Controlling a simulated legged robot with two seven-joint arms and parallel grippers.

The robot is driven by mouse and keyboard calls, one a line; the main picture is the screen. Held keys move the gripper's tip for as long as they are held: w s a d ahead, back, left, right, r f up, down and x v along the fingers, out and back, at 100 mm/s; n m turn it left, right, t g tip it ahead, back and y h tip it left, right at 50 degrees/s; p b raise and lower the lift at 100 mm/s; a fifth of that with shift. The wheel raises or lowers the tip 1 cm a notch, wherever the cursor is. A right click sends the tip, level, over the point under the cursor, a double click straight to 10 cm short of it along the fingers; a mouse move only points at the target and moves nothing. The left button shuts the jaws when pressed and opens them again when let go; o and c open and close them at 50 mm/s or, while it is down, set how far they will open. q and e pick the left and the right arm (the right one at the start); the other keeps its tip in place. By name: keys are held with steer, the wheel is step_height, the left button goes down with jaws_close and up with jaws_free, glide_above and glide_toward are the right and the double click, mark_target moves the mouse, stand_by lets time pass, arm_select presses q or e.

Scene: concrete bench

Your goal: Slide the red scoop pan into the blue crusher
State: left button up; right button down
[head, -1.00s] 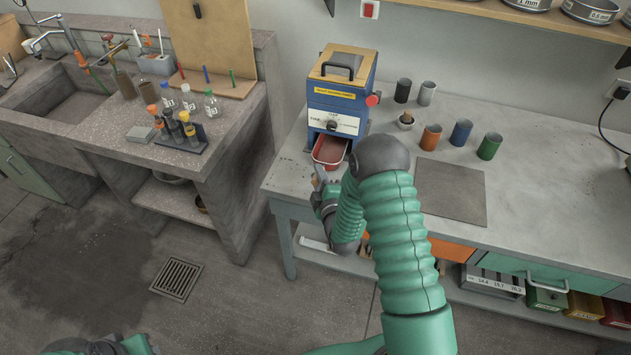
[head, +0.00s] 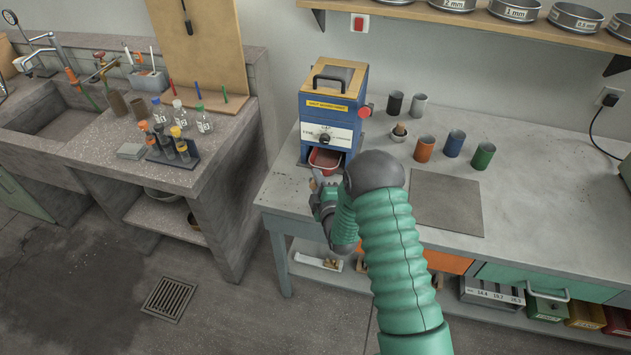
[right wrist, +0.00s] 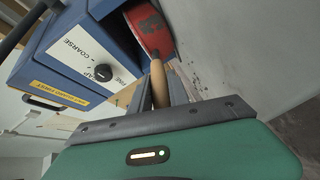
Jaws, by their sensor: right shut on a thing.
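The blue crusher (head: 345,114) stands on the bench with a wooden top, a black handle and a dial. It also shows in the right wrist view (right wrist: 78,38). The red scoop pan (head: 325,160) is partly inside the opening at the crusher's base, with its front end sticking out. In the right wrist view, the pan (right wrist: 151,30) points into the opening, its wooden handle (right wrist: 159,84) towards me. My right gripper (head: 319,188) is shut on this handle, just in front of the crusher; its fingers (right wrist: 160,92) lie on both sides of it. My left gripper is out of view.
A small bowl (head: 399,135) and several coloured cups, one of them orange (head: 425,148), stand right of the crusher. A grey mat (head: 447,202) lies on the bench (head: 540,190). A sink counter (head: 100,165) with bottles stands to the left, across a gap.

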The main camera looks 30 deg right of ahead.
steer(key=c, duration=1.2)
jaws_free()
steer(key=shift+o, duration=0.2)
steer(key=shift+s, duration=0.1)
steer(key=v, duration=1.6)
steer(key=shift+s, duration=0.3)
